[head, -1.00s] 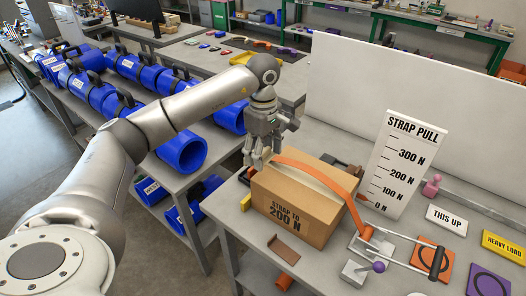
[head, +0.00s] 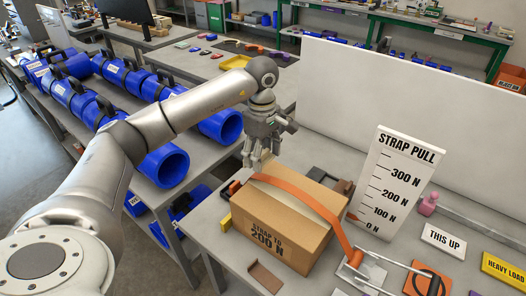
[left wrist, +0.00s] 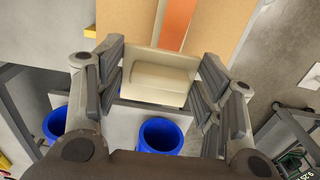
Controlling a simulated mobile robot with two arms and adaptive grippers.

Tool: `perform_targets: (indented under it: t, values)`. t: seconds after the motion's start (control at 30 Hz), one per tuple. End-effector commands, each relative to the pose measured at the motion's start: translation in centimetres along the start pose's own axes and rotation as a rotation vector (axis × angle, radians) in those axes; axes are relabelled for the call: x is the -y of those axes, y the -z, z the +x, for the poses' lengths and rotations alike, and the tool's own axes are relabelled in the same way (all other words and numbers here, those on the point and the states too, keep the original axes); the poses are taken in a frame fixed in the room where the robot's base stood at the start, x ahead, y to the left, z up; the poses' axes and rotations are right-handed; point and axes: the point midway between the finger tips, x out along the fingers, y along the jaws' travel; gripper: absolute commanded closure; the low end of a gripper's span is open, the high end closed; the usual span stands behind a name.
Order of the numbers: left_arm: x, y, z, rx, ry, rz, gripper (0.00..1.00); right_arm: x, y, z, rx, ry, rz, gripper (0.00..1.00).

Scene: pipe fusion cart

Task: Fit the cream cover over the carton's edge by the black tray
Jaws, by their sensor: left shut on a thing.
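The cream cover (left wrist: 158,78) is an angled piece held between the fingers of my left gripper (head: 262,160), which also shows in the left wrist view (left wrist: 160,85). In the head view the fingers hang just above the carton's far left edge and the cover is hard to make out. The carton (head: 312,240) is brown and stands on the bench. In the left wrist view the cover lies at the carton's edge (left wrist: 125,22), in line with the orange strap (head: 300,196); I cannot tell whether it touches. Dark tray-like pieces (head: 344,187) show behind the carton, partly hidden. My right gripper is out of view.
A brown angled piece (head: 265,277) lies in front of the carton. A yellow block (head: 224,221) is left of it. A strap pull board (head: 395,185) stands to the right. Blue pipes (head: 164,166) fill the neighbouring rack. A white panel (head: 390,105) stands behind.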

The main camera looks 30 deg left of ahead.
Motion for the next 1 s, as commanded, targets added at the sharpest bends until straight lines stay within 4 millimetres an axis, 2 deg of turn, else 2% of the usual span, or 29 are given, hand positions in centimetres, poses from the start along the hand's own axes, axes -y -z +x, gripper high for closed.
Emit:
perform_targets:
  t: [0.13, 0.43, 0.73, 1.0]
  values:
    - [0.0, 0.0, 1.5, 0.000, 0.001, 0.000, 0.58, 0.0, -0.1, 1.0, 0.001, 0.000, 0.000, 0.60]
    - [0.0, 0.0, 3.9, 0.000, 0.001, 0.000, 0.58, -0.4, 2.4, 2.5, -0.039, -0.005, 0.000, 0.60]
    - [0.0, 0.1, 6.3, 0.000, 0.000, 0.000, 0.58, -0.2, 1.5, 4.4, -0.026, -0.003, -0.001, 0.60]
    - [0.0, 0.1, 6.9, 0.000, 0.000, 0.000, 0.58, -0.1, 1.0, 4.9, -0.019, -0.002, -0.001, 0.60]
